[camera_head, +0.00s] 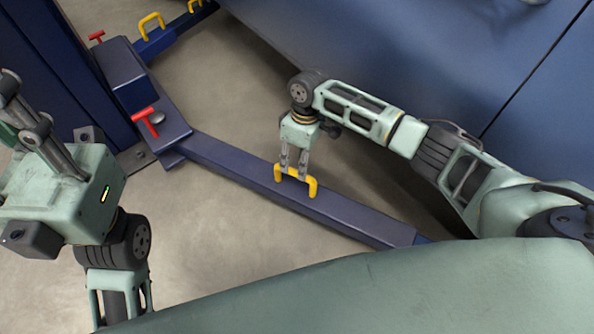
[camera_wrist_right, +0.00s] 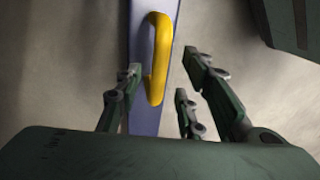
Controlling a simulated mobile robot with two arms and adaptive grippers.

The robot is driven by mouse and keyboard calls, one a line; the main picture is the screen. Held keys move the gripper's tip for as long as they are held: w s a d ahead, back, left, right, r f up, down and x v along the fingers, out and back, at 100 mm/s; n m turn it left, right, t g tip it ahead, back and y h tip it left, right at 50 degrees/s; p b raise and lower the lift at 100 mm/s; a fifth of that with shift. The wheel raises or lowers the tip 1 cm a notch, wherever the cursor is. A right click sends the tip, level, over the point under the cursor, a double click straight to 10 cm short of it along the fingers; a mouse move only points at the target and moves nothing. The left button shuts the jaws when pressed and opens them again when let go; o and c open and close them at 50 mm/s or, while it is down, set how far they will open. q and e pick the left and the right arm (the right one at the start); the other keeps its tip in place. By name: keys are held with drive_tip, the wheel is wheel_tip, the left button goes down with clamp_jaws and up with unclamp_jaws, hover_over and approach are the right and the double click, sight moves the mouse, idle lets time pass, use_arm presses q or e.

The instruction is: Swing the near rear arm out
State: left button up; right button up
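The near arm (camera_head: 240,170) is a long dark blue beam running from the foot of a blue post down to the right, low over the floor. A yellow handle (camera_head: 313,186) stands up from it. My right gripper (camera_head: 293,176) points down at this handle. In the right wrist view, the fingers (camera_wrist_right: 160,85) are apart on either side of the handle (camera_wrist_right: 158,60), with gaps showing beside it. My left gripper (camera_head: 18,112) is raised at the left edge, away from the beam, its fingers partly cut off by the frame.
A red T-handle (camera_head: 146,121) stands at the beam's post end. The blue post (camera_head: 60,70) rises at left. Another blue arm (camera_head: 165,42) with yellow handles and another red T-handle (camera_head: 97,36) lie farther back. A large blue body (camera_head: 400,50) overhangs the right. Floor left of the beam is clear.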

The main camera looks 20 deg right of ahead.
sight(297, 171)
drive_tip(key=shift+s+a+f+b, duration=0.15)
drive_tip(key=shift+f+b, duration=0.1)
drive_tip(key=shift+f, duration=0.5)
drive_tip(key=shift+s+a+f+b, duration=0.1)
drive_tip(key=shift+f+b, duration=0.15)
drive_tip(key=shift+f, duration=0.5)
clamp_jaws()
